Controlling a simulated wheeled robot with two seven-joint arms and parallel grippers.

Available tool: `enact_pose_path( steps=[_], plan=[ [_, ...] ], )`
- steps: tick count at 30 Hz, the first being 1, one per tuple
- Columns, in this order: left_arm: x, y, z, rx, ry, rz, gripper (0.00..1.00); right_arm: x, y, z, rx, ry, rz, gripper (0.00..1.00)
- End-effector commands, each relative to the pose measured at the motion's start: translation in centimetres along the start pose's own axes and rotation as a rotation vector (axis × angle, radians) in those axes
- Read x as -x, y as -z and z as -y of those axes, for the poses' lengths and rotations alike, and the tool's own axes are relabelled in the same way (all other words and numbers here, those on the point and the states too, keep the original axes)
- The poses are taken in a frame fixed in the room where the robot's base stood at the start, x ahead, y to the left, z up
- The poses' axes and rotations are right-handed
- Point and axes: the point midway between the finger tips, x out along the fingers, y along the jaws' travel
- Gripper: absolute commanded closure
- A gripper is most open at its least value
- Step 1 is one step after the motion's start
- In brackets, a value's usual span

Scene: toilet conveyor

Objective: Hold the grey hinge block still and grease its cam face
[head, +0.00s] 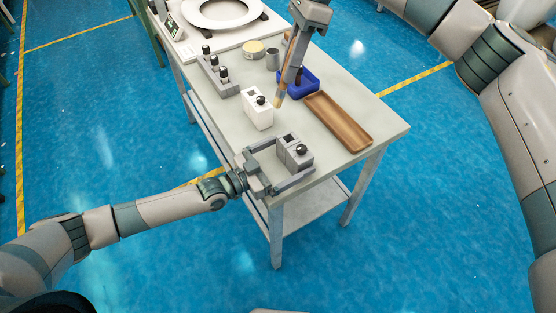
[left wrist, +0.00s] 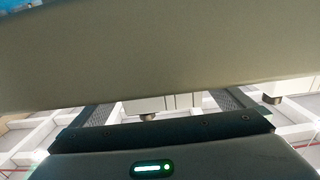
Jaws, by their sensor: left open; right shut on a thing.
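The brush's tan tip is apart from the grey block. In the left wrist view a large pale surface hides most of the scene, and the cam face cannot be made out.
A blue container (head: 311,83) stands below the right gripper, with a brown wooden tray (head: 350,128) to its right. A grey rack with black-topped pieces (head: 218,78), a yellowish tin (head: 253,49) and a grey cup (head: 272,59) stand farther back. The table's right front corner is clear.

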Motion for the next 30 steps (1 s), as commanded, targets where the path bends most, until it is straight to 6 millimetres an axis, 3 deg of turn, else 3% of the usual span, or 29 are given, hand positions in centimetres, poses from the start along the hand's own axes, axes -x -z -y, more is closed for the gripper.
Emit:
enact_pose_path(
  steps=[6, 15, 20, 21, 22, 24, 30],
  plan=[
    [-1.25, 0.05, 0.02, -0.001, 0.0, 0.0, 0.0, 0.01, -0.01, 0.0, 0.0, 0.0, 0.0, 1.0],
    [-1.32, 0.01, 0.01, -0.001, 0.0, 0.0, 0.0, 0.01, -0.01, 0.0, 0.0, 0.0, 0.0, 1.0],
    [-1.31, 0.01, 0.01, -0.001, 0.0, 0.0, 0.38, 0.01, -0.01, 0.0, 0.0, 0.0, 0.0, 1.0],
    [-1.31, 0.01, 0.02, -0.001, 0.0, 0.0, 0.42, 0.01, -0.01, 0.0, 0.0, 0.0, 0.0, 1.0],
    [-1.31, 0.01, 0.02, -0.001, 0.0, 0.0, 0.18, 0.01, -0.01, 0.0, 0.0, 0.0, 0.0, 1.0],
    [-1.3, 0.0, 0.02, -0.001, 0.0, 0.0, 0.27, 0.01, -0.01, 0.0, 0.0, 0.0, 0.0, 1.0],
    [-1.3, 0.0, 0.02, -0.001, 0.0, 0.001, 0.27, 0.01, -0.01, 0.0, 0.0, 0.0, 0.0, 1.0]
  ],
)
